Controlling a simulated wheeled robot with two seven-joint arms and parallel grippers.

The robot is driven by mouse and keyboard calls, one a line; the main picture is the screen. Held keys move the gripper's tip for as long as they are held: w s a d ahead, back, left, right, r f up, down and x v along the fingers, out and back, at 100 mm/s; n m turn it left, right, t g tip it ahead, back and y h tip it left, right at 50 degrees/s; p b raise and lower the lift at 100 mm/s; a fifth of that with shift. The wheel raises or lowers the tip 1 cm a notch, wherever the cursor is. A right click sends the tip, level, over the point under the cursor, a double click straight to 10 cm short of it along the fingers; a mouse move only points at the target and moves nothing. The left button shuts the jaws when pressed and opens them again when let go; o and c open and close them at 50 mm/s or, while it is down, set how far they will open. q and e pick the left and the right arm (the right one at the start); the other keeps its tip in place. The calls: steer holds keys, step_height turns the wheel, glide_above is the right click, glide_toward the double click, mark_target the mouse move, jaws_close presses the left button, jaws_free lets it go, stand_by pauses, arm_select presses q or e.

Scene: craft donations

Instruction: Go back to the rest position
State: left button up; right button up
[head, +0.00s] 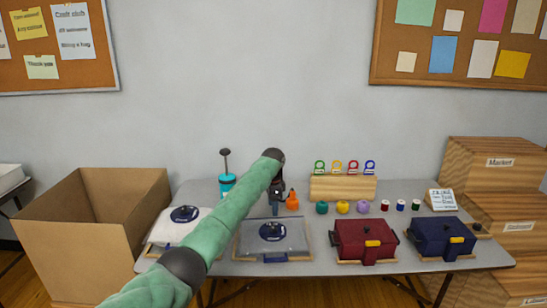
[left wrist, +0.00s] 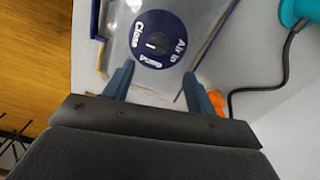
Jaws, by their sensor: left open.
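My left arm reaches from the lower left over the table (head: 209,191). My left gripper (head: 277,207) is open and empty, above the back part of the middle flat grey bag (head: 290,240). In the left wrist view the open fingers (left wrist: 155,82) stand apart with nothing between them. Beyond them lies a clear bag (left wrist: 180,15) with a round blue dial (left wrist: 158,40) marked "Close" and "Air in". The fingers look apart from the dial. I cannot tell the exact height over the bag. My right gripper is not in view.
A teal pump (head: 227,183) and an orange item (head: 292,201) stand near the gripper. A wooden rack (head: 343,188), spools, a red case (head: 352,240) and a blue case (head: 435,238) fill the right. An open cardboard box (head: 70,245) is left; wooden crates (head: 490,180) are right.

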arm_select(q)
steer(key=s+d+r+n+t+h, duration=0.15)
steer(key=r+n+t, duration=0.25)
steer(key=r, duration=0.7)
steer(key=s+d+r+n+t, duration=0.1)
steer(key=d+r+n+t, duration=0.25)
steer(key=r, duration=0.75)
steer(key=s+a+f+n, duration=0.2)
steer(key=s+a+f, duration=0.3)
steer(key=s+f, duration=0.45)
steer(key=s+a+f+n, duration=0.1)
steer(key=s+a+f, duration=0.5)
steer(key=s+f, duration=0.4)
steer(key=s+a+f+n, duration=0.2)
steer(key=s+a+f, duration=0.3)
steer(key=s+f, duration=0.45)
steer(key=s+a+f+g, duration=0.1)
steer(key=s+f+g, duration=0.1)
steer(key=s+f, duration=0.6)
steer(key=s+a+f+g, duration=0.2)
steer(key=s+f, duration=0.6)
steer(key=s, duration=0.9)
steer(key=s+a+f+g, duration=0.1)
steer(key=s+f+g, duration=0.1)
steer(key=s+f, duration=0.6)
steer(key=s+n, duration=0.1)
steer(key=s, duration=0.3)
steer(key=shift+s+a+f, duration=0.2)
steer(key=shift+s+f, duration=0.15)
steer(key=shift+s, duration=0.05)
